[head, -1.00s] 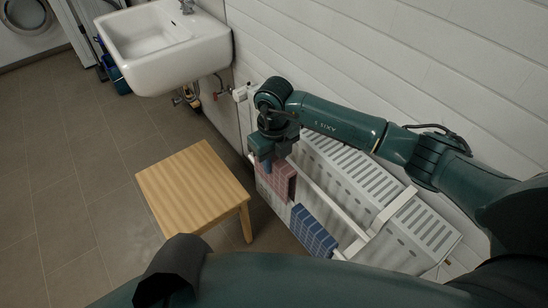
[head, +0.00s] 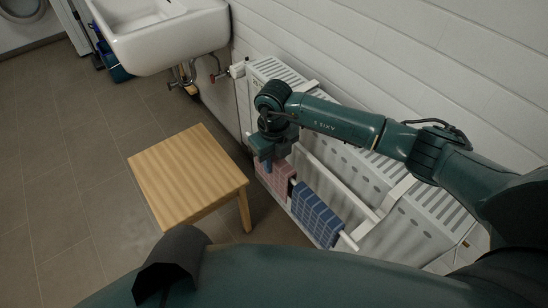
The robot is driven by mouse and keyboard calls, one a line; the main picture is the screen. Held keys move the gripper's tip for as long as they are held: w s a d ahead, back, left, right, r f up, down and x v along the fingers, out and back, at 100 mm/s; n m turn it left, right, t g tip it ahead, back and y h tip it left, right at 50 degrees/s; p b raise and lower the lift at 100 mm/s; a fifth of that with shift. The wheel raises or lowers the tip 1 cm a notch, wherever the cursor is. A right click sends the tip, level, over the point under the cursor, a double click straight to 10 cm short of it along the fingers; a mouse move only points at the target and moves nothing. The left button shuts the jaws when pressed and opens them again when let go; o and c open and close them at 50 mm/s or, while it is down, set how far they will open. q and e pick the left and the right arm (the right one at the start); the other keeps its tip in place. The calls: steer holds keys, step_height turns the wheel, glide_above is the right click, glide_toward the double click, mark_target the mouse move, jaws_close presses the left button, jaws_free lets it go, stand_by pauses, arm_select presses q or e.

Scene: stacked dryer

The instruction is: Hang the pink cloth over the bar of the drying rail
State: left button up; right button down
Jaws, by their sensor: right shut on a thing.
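The pink checked cloth (head: 274,180) hangs at the far part of the drying rail, below my right gripper (head: 267,164). My right gripper is shut on the cloth's upper part and partly hides it. The rail's white bar (head: 349,241) runs in front of the radiator, and its near end sticks out past a blue checked cloth (head: 318,214) that hangs over it. The pink cloth is in line with the bar, but I cannot tell how far it lies over it. My left gripper is not in view.
A white radiator (head: 385,196) stands against the wall behind the rail. A wooden stool (head: 186,172) is to the left of the rail. A white sink (head: 160,35) is on the wall at the back. Tiled floor around the stool is free.

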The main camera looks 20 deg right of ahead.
steer(key=shift+f, duration=0.35)
steer(key=c, duration=1.1)
jaws_free()
steer(key=shift+o, duration=0.2)
